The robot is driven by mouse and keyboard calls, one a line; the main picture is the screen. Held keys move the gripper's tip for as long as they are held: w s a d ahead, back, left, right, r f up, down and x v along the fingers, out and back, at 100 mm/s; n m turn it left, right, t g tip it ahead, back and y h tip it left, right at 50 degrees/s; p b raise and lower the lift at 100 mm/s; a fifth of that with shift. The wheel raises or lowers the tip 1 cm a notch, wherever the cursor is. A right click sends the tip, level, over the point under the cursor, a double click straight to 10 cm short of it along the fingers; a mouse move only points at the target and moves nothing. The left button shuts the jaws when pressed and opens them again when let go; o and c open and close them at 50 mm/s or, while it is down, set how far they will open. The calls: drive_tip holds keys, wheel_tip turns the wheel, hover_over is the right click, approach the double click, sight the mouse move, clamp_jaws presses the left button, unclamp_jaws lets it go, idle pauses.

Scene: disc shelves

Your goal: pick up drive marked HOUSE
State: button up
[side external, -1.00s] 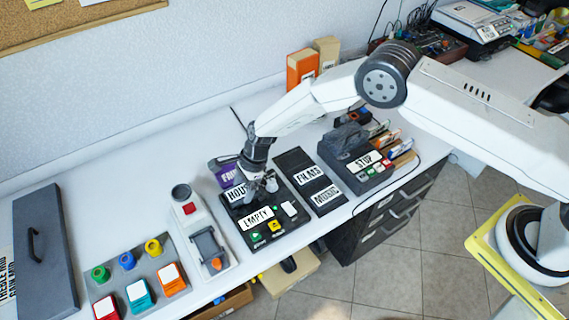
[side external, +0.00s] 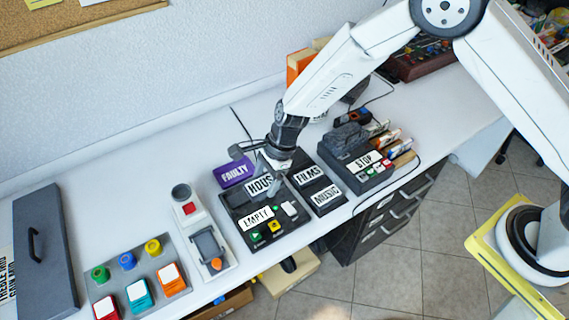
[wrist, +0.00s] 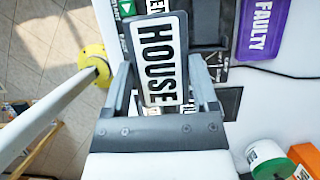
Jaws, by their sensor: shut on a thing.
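The drive marked HOUSE (wrist: 157,58) is a dark block with a white label. In the wrist view it sits between the two fingers of my gripper (wrist: 165,85), which is shut on it. In the side view the HOUSE drive (side external: 260,185) is at the top of the black panel (side external: 277,244), partly hidden by my gripper (side external: 277,172). I cannot tell whether it is clear of the panel. A drive marked EMPTY (side external: 257,218) is in the same panel, just below.
The purple FAULTY block (side external: 234,171) lies behind the panel; it also shows in the wrist view (wrist: 262,28). FILMS (side external: 308,173) and MUSIC (side external: 327,195) drives are to the right. The STOP unit (side external: 364,160) stands beyond them. The white table at the back left is clear.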

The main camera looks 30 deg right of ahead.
drive_tip(key=s+d+r, duration=0.2)
drive_tip(key=s, duration=0.3)
drive_tip(key=shift+s+d+r, duration=0.3)
drive_tip(key=shift+r, duration=0.1)
